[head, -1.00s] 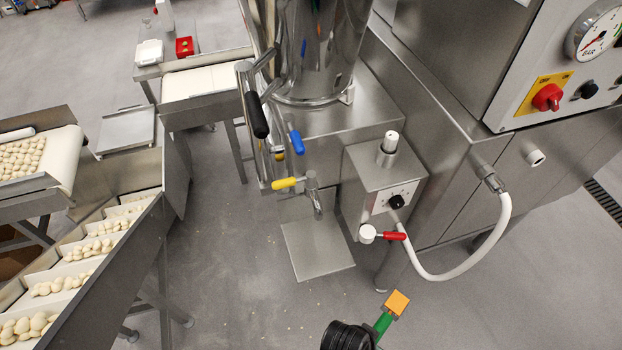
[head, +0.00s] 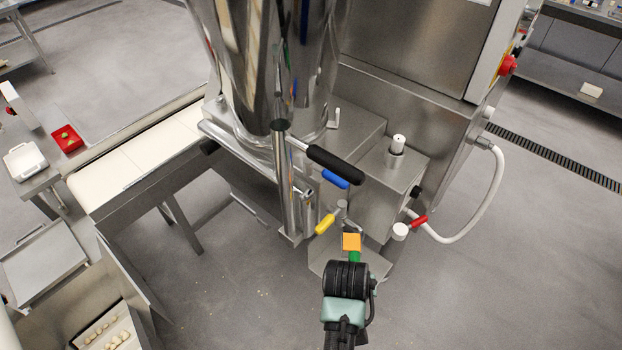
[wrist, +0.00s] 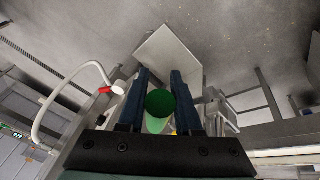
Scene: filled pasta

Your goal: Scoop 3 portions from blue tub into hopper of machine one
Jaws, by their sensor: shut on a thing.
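My gripper (head: 347,265) is low in the middle of the head view, in front of a steel machine. It is shut on a green tool (head: 354,256) with an orange block-like end (head: 351,241). In the wrist view a round green part of the tool (wrist: 160,102) shows between the two dark fingers of my gripper (wrist: 160,85). Whether the tool carries anything is not clear. A tall shiny steel vessel (head: 265,80) stands on the machine; its top is cut off by the frame. No blue tub is in view.
A black-handled lever (head: 335,165), blue (head: 335,179) and yellow (head: 325,223) handles and a white hose (head: 490,200) stick out from the machine. A steel plate (wrist: 172,58) lies below my gripper. A conveyor (head: 140,160) runs at left. Floor at right front is clear.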

